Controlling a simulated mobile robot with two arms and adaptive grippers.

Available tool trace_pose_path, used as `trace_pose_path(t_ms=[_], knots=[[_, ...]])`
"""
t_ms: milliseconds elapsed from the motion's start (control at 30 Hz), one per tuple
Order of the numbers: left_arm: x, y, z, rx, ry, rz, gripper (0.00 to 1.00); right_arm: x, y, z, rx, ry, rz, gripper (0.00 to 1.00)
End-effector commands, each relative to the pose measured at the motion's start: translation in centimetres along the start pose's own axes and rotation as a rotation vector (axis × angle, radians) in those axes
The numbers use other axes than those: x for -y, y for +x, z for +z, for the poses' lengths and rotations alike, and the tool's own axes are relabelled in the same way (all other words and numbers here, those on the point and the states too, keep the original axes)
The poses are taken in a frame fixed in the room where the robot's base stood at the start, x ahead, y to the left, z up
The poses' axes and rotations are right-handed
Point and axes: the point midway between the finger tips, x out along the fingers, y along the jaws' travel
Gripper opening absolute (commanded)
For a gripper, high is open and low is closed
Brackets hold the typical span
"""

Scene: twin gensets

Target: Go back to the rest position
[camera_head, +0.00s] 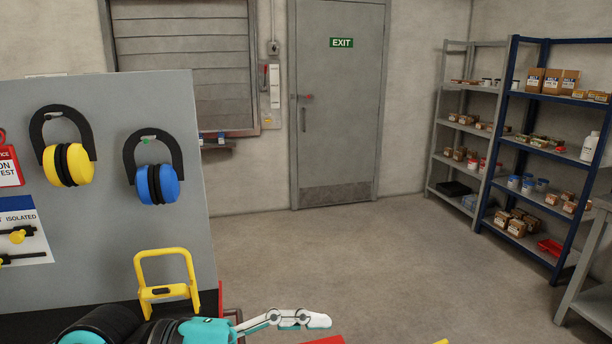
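My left gripper (318,320) is at the bottom of the head view, with its arm coming in from the lower left. Its pale finger parts point right and are seen side-on. I cannot tell whether they are apart or together, and no object shows in them. My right gripper is not in view.
A grey board (110,110) at the left holds yellow earmuffs (68,165) and blue earmuffs (157,184). A yellow frame (190,262) stands before it, close to my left arm. A blue shelf rack (513,75) stands right. The floor (350,255) towards the exit door (338,120) is clear.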

Motion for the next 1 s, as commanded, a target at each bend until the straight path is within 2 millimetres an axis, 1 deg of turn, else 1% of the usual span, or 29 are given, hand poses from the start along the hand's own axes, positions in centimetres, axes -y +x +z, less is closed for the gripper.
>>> trace_pose_path(t_ms=[33,67,100,167,200,267,300,333,367,400,467,500,567,600,633,667,700,733,767,800,867,900,967,1000], knots=[[-1.5,0.2,1.7,0.124,-0.186,0.128,0.62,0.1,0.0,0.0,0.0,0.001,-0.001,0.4],[-2.7,-0.1,2.4,0.194,-0.298,0.206,0.62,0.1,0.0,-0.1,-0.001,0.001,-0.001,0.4],[-4.3,-0.7,2.9,0.285,-0.451,0.308,0.62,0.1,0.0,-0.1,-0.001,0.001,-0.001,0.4],[-6.7,-2.4,2.7,0.418,-0.688,0.462,0.62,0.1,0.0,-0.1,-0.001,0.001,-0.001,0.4],[-8.0,-3.8,1.9,0.505,-0.848,0.565,0.62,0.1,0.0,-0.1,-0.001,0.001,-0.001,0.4],[-9.4,-6.2,-0.2,0.632,-1.09,0.723,0.62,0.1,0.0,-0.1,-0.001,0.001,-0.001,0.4],[-9.8,-8.0,-2.2,0.715,-1.25,0.832,0.62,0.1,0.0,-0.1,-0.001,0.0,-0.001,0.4],[-9.8,-9.4,-4.0,0.776,-1.368,0.917,0.62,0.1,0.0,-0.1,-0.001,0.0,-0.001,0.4],[-9.4,-10.7,-5.8,0.836,-1.487,1.002,0.62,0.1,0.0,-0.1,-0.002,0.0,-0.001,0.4],[-8.5,-12.3,-8.4,0.911,-1.632,1.116,0.62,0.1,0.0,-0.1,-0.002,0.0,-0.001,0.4],[-6.4,-14.3,-12.0,1.012,-1.826,1.28,0.62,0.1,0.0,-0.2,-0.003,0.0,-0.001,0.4],[-4.5,-15.4,-14.2,1.073,-1.942,1.388,0.62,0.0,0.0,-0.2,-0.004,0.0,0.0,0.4],[-1.2,-16.8,-17.1,1.159,-2.098,1.554,0.62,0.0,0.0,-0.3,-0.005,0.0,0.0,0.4],[1.3,-17.4,-18.7,1.212,-2.192,1.667,0.62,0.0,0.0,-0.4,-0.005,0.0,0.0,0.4],[3.3,-17.9,-19.8,1.248,-2.256,1.755,0.62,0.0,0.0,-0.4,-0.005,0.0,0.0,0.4],[5.4,-18.2,-20.8,-1.216,2.193,-1.747,0.62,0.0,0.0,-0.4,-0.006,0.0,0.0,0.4],[8.3,-18.6,-21.8,-1.151,2.069,-1.707,0.62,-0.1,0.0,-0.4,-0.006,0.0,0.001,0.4],[10.5,-18.7,-22.4,-1.104,1.976,-1.677,0.62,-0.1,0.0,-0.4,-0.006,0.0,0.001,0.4],[12.7,-18.8,-22.8,-1.058,1.887,-1.649,0.62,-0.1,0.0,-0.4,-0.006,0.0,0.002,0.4],[15.5,-18.9,-23.2,-1.001,1.774,-1.615,0.62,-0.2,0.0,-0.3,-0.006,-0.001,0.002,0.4],[19.4,-18.8,-23.2,-0.926,1.623,-1.569,0.62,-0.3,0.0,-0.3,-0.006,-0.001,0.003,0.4],[21.7,-18.7,-23.0,-0.88,1.531,-1.544,0.62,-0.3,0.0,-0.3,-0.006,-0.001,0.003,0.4],[24.8,-18.4,-22.5,-0.819,1.41,-1.51,0.62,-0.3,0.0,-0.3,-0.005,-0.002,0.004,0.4],[26.7,-18.2,-22.1,-0.78,1.334,-1.49,0.62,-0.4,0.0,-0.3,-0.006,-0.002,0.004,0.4]])
